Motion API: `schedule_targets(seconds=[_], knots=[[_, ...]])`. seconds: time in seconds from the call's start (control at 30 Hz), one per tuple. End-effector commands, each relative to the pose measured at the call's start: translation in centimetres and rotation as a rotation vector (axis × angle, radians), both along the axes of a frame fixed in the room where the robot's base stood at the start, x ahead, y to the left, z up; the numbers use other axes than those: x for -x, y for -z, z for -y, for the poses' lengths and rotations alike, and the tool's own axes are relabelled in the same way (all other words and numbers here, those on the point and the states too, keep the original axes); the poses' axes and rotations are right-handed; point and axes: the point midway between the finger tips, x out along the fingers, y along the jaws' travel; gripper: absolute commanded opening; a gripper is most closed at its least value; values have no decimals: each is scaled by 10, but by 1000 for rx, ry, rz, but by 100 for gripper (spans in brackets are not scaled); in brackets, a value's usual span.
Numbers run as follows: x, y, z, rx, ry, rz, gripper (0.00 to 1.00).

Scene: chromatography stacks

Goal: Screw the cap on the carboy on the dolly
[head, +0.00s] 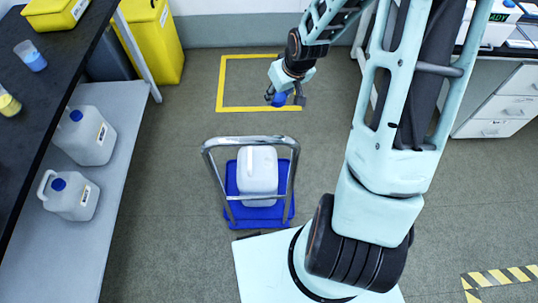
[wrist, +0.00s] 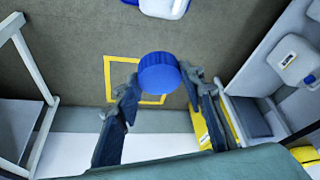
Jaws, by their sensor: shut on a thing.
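My gripper (head: 286,97) is shut on a blue cap (head: 280,100), above the floor beyond the dolly. The wrist view shows the round cap (wrist: 158,73) pinched between the two fingertips (wrist: 160,78). The carboy (head: 258,172), white and upright, stands on the blue dolly (head: 233,216), which has a grey metal handle. No blue cap shows on this carboy; its neck opening is not clear. The cap is apart from the carboy. In the wrist view only part of the carboy (wrist: 160,6) shows at the top edge.
Two white carboys with blue caps (head: 90,137) (head: 68,196) stand on a grey shelf at the left, under a dark bench. Yellow bins (head: 155,40) stand at the back left. A yellow square (head: 220,85) marks the floor. White drawers (head: 498,103) are at the right. Floor around the dolly is clear.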

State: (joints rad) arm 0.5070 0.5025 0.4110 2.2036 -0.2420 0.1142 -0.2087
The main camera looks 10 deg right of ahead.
Motion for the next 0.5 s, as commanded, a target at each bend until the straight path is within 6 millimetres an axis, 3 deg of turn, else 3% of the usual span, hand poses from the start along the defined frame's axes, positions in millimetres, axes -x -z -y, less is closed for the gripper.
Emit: schedule_targets(seconds=[0.03,0.5], knots=[[-2,35,1,-3,-19,-5,22],[-15,226,-9,-1,-216,-3,22]])
